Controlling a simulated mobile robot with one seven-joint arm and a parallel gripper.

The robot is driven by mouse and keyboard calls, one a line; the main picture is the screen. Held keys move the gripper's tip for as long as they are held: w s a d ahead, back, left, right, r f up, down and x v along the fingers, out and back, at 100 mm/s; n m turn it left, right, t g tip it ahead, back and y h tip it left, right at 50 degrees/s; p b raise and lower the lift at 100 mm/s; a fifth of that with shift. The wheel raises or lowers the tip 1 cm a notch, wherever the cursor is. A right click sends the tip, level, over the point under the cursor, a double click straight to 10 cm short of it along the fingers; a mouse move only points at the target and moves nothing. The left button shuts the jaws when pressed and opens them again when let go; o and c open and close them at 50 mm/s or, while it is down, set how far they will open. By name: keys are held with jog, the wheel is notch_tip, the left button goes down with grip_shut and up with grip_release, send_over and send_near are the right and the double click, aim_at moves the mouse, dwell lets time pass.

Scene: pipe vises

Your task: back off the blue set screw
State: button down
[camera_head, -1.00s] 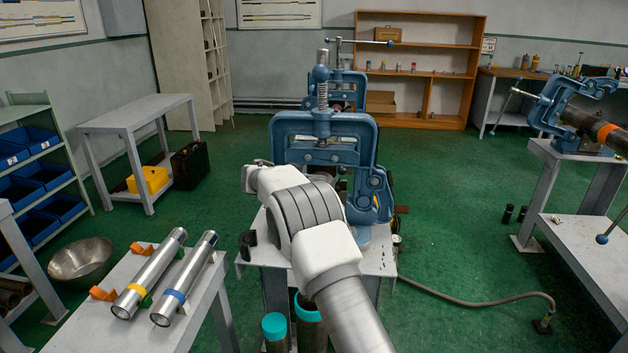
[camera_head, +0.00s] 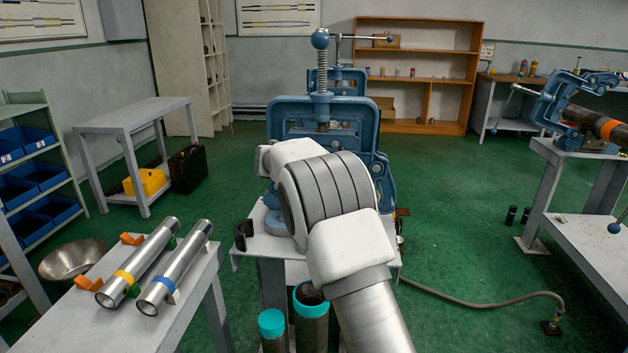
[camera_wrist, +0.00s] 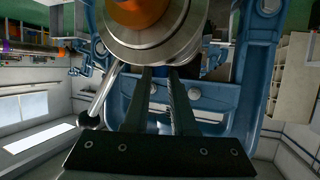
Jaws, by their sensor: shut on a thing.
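The blue pipe vise (camera_head: 275,118) stands upright on a small grey stand in the middle of the head view. Its big vertical screw (camera_head: 322,72) has a blue ball (camera_head: 320,38) on top. In the head view my own arm hides my gripper and the vise's lower front. In the wrist view my gripper (camera_wrist: 165,72) has its two dark fingers close together, their tips at the lower edge of a large round metal part with an orange middle (camera_wrist: 140,12). A bit of blue at the tips looks like the set screw (camera_wrist: 189,70); most of it is hidden.
In the wrist view a silver bar with a black ball (camera_wrist: 90,120) slants close left of the fingers, and the blue vise frame (camera_wrist: 255,80) is at right. Two metal tubes (camera_head: 172,262) lie on the left table. A hose (camera_head: 480,305) runs along the floor at right.

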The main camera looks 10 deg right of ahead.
jog(key=shift+s+d+f+n+t+y+b, duration=0.15)
jog(key=shift+n+t+y+b, duration=0.2)
jog(key=shift+n+y+b, duration=0.65)
jog(key=shift+d+f+n+t+y+b, duration=0.1)
jog(key=shift+n+t+y+b, duration=0.25)
jog(key=shift+b, duration=1.2)
jog(key=shift+d+r+n+t+y+b, duration=0.15)
jog(key=shift+n+y+b, duration=0.15)
jog(key=shift+n+y, duration=0.3)
jog(key=shift+d+r+n+t+y+b, duration=0.15)
jog(key=shift+n+y+b, duration=0.1)
jog(key=shift+n+y, duration=0.3)
jog(key=shift+a+f, duration=0.1)
jog(key=c, duration=0.7)
grip_release()
jog(key=shift+c, duration=0.2)
